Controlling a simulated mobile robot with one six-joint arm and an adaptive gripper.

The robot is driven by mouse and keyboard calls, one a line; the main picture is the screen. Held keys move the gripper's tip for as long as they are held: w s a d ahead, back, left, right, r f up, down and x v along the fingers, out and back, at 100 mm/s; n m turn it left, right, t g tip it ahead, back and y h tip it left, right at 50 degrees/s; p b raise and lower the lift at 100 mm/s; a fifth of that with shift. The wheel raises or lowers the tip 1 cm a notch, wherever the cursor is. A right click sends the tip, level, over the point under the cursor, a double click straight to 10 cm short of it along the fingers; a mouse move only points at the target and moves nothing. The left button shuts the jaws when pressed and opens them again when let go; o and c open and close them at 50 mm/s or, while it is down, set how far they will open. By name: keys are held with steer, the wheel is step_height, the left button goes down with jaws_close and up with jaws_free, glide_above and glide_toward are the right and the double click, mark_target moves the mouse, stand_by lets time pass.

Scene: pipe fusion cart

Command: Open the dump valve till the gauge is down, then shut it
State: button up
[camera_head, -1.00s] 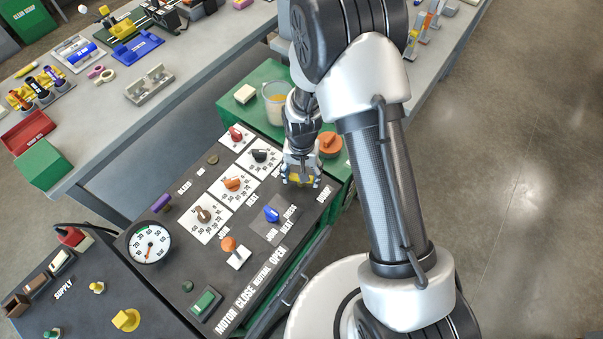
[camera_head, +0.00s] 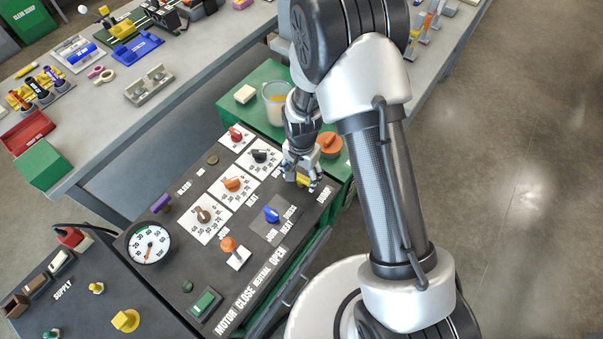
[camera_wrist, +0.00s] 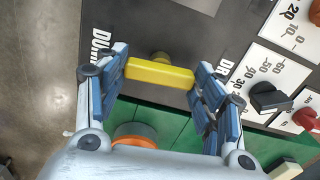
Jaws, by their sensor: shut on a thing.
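The dump valve's yellow bar handle (camera_wrist: 160,73) lies between my fingers in the wrist view, with a small round yellow stem behind it. My gripper (camera_wrist: 161,88) is shut on the two ends of this bar. In the head view my gripper (camera_head: 301,178) is at the panel's far right corner, beside a DUMP label, and mostly covers the handle (camera_head: 303,180). The round white pressure gauge (camera_head: 150,243) is at the panel's left end. Its reddish needle points downward and slightly left; the exact reading is too small to tell.
The dark panel (camera_head: 205,262) carries a blue knob (camera_head: 271,215), an orange-topped lever (camera_head: 229,244) and several dial knobs close to my gripper. A clear jug (camera_head: 275,103) and an orange round part (camera_head: 329,144) sit on the green surface behind. Open floor lies to the right.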

mark_target(301, 177)
steer(key=o, duration=1)
steer(key=shift+r, duration=0.1)
step_height(301, 177, up, 12)
steer(key=shift+f, duration=0.1)
